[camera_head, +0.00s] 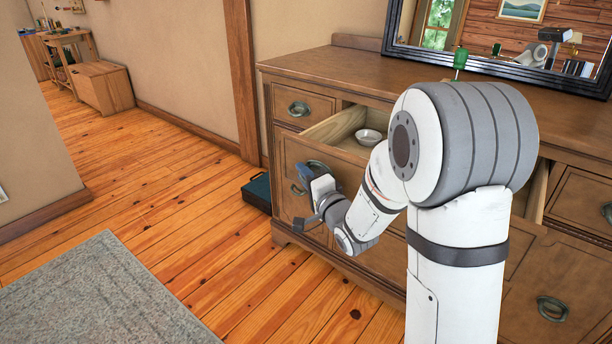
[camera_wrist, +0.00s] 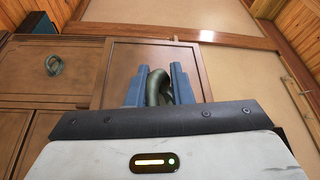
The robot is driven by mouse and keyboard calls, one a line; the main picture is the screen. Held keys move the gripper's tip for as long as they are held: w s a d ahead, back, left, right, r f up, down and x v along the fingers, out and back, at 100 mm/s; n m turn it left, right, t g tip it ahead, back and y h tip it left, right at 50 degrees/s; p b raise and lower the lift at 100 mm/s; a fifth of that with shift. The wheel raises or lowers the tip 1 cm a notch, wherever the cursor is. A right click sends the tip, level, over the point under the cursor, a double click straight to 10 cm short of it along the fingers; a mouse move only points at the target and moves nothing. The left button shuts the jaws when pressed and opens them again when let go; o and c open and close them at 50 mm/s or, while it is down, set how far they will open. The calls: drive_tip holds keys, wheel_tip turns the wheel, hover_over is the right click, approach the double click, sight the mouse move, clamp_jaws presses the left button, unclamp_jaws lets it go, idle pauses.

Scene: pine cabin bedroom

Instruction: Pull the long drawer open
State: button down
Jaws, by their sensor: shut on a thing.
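The brown wooden dresser (camera_head: 480,78) stands to the right in the head view. A long drawer (camera_head: 335,126) below its top is pulled out, with its pale inside showing and a small white bowl (camera_head: 369,137) in it. My arm hides most of the drawer's middle. My gripper (camera_head: 306,172) is low at the dresser's left front. In the wrist view its blue fingers are shut on a dark ring handle (camera_wrist: 157,86) on a brown panel. I cannot tell for certain which front that handle belongs to.
A small drawer with a ring pull (camera_head: 298,108) is at the dresser's upper left. A green-handled tool (camera_head: 459,62) and a mirror (camera_head: 508,55) are on top. A dark teal case (camera_head: 257,192) lies on the floor beside the dresser. The floor in front is clear, with a grey rug (camera_head: 95,290).

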drive_tip(key=shift+d+f, duration=0.1)
drive_tip(key=shift+f, duration=0.4)
drive_tip(key=c, duration=1.5)
unclamp_jaws()
drive_tip(key=shift+d, duration=0.1)
drive_tip(key=shift+o, duration=0.2)
drive_tip(key=shift+r, duration=0.1)
drive_tip(key=shift+w+r, duration=0.1)
drive_tip(key=shift+r, duration=0.05)
drive_tip(key=p+v, duration=0.1)
drive_tip(key=v, duration=0.6)
drive_tip(key=shift+s+d, duration=0.2)
drive_tip(key=shift+s, duration=0.2)
drive_tip(key=shift+s, duration=0.1)
